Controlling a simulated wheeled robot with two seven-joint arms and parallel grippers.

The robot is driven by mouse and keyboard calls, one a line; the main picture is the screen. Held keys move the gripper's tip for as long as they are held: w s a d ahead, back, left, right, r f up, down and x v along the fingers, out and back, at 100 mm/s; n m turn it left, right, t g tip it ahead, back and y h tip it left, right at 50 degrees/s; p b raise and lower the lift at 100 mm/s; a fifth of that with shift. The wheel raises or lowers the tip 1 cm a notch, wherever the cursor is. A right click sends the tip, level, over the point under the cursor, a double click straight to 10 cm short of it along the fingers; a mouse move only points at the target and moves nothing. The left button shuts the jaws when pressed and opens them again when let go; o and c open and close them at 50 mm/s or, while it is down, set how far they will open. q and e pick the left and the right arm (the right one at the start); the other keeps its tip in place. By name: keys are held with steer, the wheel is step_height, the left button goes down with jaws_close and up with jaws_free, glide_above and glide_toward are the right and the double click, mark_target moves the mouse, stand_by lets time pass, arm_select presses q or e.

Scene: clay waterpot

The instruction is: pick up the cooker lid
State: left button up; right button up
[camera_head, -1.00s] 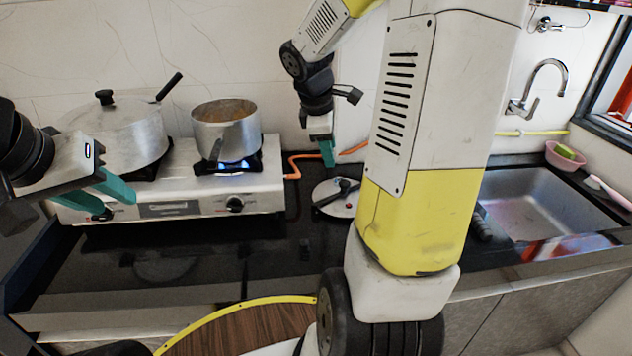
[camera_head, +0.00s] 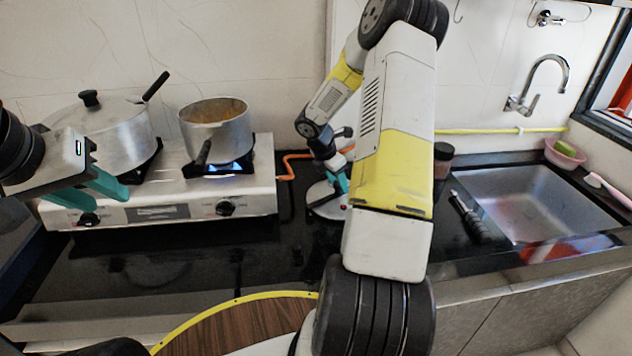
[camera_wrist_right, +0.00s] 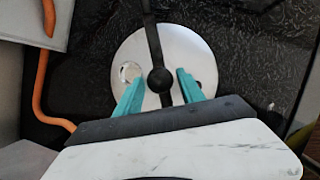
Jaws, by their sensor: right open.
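The cooker lid (camera_head: 322,207) is a round silver disc with a black handle, lying flat on the dark counter right of the stove. In the right wrist view the lid (camera_wrist_right: 197,50) has its dark handle and round black knob (camera_wrist_right: 159,80) between the teal fingers. My right gripper (camera_head: 340,184) is open just over the lid; in the wrist view its fingers (camera_wrist_right: 160,85) stand either side of the knob, with gaps. My arm and gripper hide part of the lid in the head view. My left gripper (camera_head: 110,201) is open and empty in front of the stove.
A lidded pot (camera_head: 115,140) and a saucepan (camera_head: 222,135) over a blue flame stand on the stove (camera_head: 170,212). An orange hose (camera_head: 290,168) runs beside the lid. A dark jar (camera_head: 443,160), a black-handled tool (camera_head: 468,215) and the sink (camera_head: 535,205) are to the right.

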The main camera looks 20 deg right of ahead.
steer(key=shift+x, duration=0.8)
jaws_close()
stand_by(0.8)
